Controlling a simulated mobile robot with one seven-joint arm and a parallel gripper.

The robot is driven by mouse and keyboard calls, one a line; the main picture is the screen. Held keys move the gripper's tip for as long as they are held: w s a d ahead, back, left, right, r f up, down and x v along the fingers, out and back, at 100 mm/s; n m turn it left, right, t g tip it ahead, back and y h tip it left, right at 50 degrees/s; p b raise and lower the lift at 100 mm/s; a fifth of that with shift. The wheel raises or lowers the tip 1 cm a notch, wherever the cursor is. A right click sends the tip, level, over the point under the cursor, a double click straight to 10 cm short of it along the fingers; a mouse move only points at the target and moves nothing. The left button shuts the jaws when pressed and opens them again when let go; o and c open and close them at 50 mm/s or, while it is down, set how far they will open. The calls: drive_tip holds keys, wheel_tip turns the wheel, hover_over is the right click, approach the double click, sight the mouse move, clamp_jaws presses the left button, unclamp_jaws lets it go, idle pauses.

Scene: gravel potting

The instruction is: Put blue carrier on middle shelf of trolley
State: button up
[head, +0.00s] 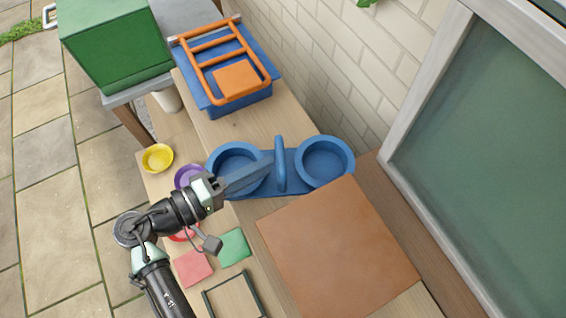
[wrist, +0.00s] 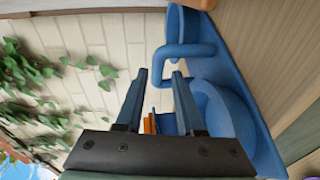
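The blue carrier (head: 296,182) stands on the wooden bench, with two round cup holders and an upright handle (head: 280,160) between them. My gripper (head: 266,165) reaches over the left holder, its fingertips close to the handle. In the wrist view the gripper (wrist: 159,75) is open, and the looped handle (wrist: 184,50) lies just beyond the fingertips; contact is not clear. A blue unit with an orange ladder-like frame (head: 215,72) at the back may be the trolley; its shelves cannot be made out.
A brown board (head: 340,250) lies right in front of the carrier. Yellow (head: 157,158) and purple (head: 186,177) dishes and red and green squares (head: 234,247) lie on the lower bench at left. A brick wall (head: 330,60) runs behind; a green box (head: 115,45) stands back left.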

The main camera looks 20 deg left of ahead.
drive_tip(key=p, duration=0.2)
hover_over(292, 169)
drive_tip(key=shift+f, duration=0.6)
clamp_jaws()
idle(1.0)
